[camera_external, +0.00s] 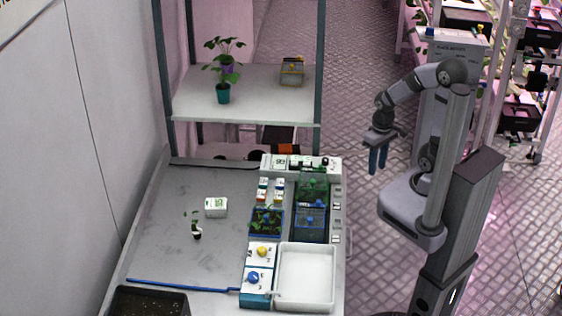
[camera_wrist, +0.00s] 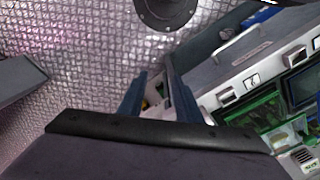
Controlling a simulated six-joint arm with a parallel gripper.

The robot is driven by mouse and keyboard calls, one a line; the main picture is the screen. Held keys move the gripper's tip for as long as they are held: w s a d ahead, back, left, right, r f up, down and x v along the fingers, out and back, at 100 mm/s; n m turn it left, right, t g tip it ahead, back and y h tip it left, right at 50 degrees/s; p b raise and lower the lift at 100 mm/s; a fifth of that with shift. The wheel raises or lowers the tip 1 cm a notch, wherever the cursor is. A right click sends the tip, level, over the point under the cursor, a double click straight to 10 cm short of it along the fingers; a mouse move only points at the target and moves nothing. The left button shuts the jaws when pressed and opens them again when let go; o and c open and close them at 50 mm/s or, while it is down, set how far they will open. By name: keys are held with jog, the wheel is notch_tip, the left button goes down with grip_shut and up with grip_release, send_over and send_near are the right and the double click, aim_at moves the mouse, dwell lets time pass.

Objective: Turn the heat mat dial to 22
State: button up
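Two knobs sit on white boxes at the bench's front: a yellow knob (camera_external: 262,251) and a blue knob (camera_external: 253,277) below it. I cannot tell which, if either, is the heat mat dial; their markings are too small to read. A small white box with a green face (camera_external: 216,207) stands on the bench further left. My gripper (camera_external: 377,173) hangs in the air to the right of the bench, fingers pointing down, well apart from the knobs. The wrist view shows its two blue fingers (camera_wrist: 155,78) apart with nothing held between them.
The grey bench (camera_external: 165,235) carries a small potted seedling (camera_external: 196,234), blue-rimmed trays (camera_external: 267,235), a white basin (camera_external: 333,280) and a dark soil tray (camera_external: 117,304). A blue rod (camera_external: 180,286) lies along the front. A shelf (camera_external: 190,105) stands behind. The bench's middle left is mostly clear.

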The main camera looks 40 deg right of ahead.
jog(key=shift+o, duration=1)
jog(key=shift+r, duration=0.1)
